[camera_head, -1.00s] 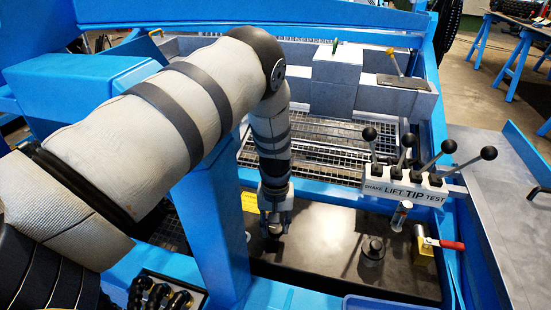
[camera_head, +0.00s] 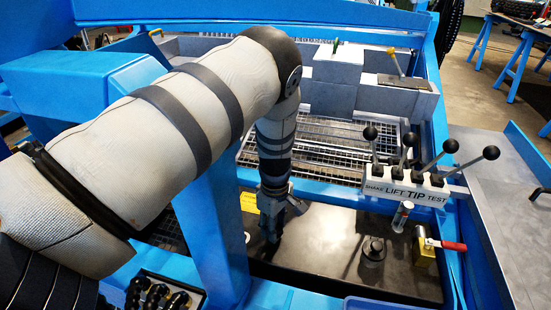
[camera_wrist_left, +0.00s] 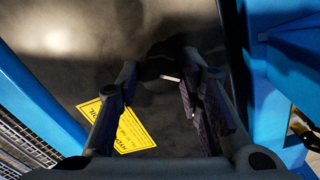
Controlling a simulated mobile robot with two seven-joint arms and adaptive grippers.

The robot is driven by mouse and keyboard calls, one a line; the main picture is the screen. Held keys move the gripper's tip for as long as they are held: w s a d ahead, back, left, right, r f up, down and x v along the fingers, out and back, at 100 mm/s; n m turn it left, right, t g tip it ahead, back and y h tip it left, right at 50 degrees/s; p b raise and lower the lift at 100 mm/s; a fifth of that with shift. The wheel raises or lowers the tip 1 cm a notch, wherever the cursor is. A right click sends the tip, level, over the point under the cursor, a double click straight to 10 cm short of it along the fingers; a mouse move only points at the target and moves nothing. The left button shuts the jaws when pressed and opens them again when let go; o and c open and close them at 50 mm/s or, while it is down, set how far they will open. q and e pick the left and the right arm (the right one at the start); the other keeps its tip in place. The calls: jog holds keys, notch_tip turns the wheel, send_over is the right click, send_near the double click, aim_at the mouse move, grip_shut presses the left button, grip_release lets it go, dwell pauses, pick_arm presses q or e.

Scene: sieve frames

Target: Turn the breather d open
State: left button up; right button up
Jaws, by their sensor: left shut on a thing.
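My left gripper (camera_head: 270,236) points straight down at the dark tank top (camera_head: 320,240), left of its middle. In the left wrist view its two fingers (camera_wrist_left: 158,84) stand either side of a dark round cap (camera_wrist_left: 158,66), which I take as the breather. A small pale mark shows on the cap. The gripper is shut on this cap. In the head view the fingers hide most of the cap, and its turn angle cannot be read. My right gripper is not in view.
A yellow label (camera_wrist_left: 130,128) lies beside the fingers. A blue post (camera_head: 212,235) stands close left.

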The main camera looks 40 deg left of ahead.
pick_arm(q)
jog(key=n, duration=0.3)
jog(key=shift+n, duration=0.3)
jog(key=shift+n+b, duration=0.35)
jog(key=shift+n, duration=1.45)
jog(key=o, duration=1.2)
jog(key=shift+c, duration=0.2)
jog(key=shift+r, duration=0.1)
notch_tip(320, 180, up, 12)
